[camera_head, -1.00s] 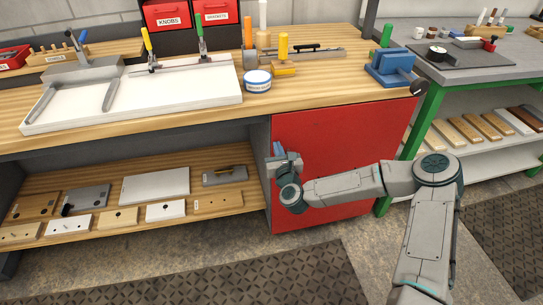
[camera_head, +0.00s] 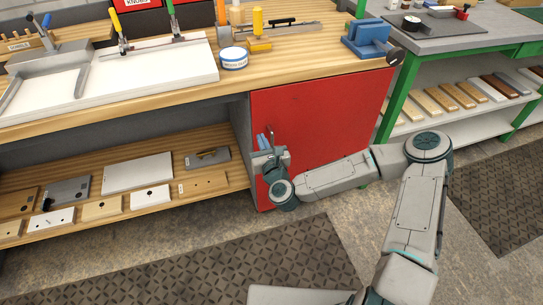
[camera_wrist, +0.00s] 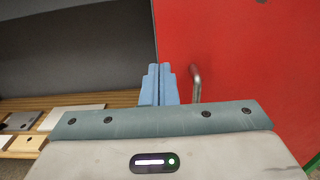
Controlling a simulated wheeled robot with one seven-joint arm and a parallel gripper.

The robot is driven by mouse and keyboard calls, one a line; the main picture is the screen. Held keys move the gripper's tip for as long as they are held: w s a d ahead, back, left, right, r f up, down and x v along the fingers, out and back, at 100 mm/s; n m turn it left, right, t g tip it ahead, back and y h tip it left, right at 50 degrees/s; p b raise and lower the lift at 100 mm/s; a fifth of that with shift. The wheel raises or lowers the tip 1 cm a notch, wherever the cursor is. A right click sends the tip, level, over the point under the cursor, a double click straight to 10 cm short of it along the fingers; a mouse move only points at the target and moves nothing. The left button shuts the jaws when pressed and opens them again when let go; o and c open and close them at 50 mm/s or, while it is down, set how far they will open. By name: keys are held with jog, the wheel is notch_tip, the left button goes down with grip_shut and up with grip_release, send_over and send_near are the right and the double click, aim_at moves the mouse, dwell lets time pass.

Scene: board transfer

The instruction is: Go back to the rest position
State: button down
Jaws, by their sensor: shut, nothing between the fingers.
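My gripper (camera_head: 264,141) is in front of the left edge of the red cabinet door (camera_head: 315,120), near its metal handle. In the wrist view, my gripper's blue fingers (camera_wrist: 159,84) are together with nothing between them. The door handle (camera_wrist: 196,83) shows just right of the fingers. I cannot tell from these views how far the fingers are from the door. My arm reaches in from the lower right, bent at the elbow.
The wooden workbench (camera_head: 290,62) above holds a white board (camera_head: 170,72), a blue-and-white tin (camera_head: 233,58) and a blue vise (camera_head: 367,38). A lower shelf (camera_head: 225,150) at left carries several boards. A green-legged table (camera_head: 398,90) stands at right. Floor in front is clear, with dark mats (camera_head: 210,280).

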jog(key=s+f+n+g+y+p, duration=0.25)
jog(key=s+n+g, duration=0.35)
jog(key=s+n, duration=0.5)
jog(key=d+r+n+g+h+p, duration=0.35)
jog(key=d+n, duration=0.35)
jog(key=n, duration=0.4)
jog(key=s+d+r+n+g+h+p, duration=0.2)
jog(key=d+r+n+h+p, duration=0.15)
jog(key=d+r, duration=0.55)
jog(key=s+d+r+n+g+h+p, duration=0.1)
jog(key=s+d+r+n+p, duration=0.1)
jog(key=s+r, duration=0.5)
jog(key=s+d+r+n+g+h+p, duration=0.1)
jog(key=s+d+r+n, duration=0.3)
jog(key=s+r, duration=0.4)
notch_tip(320, 180, up, 5)
jog(key=shift+d+f+p, duration=0.1)
jog(key=shift+d+p, duration=0.25)
jog(key=shift+d, duration=0.2)
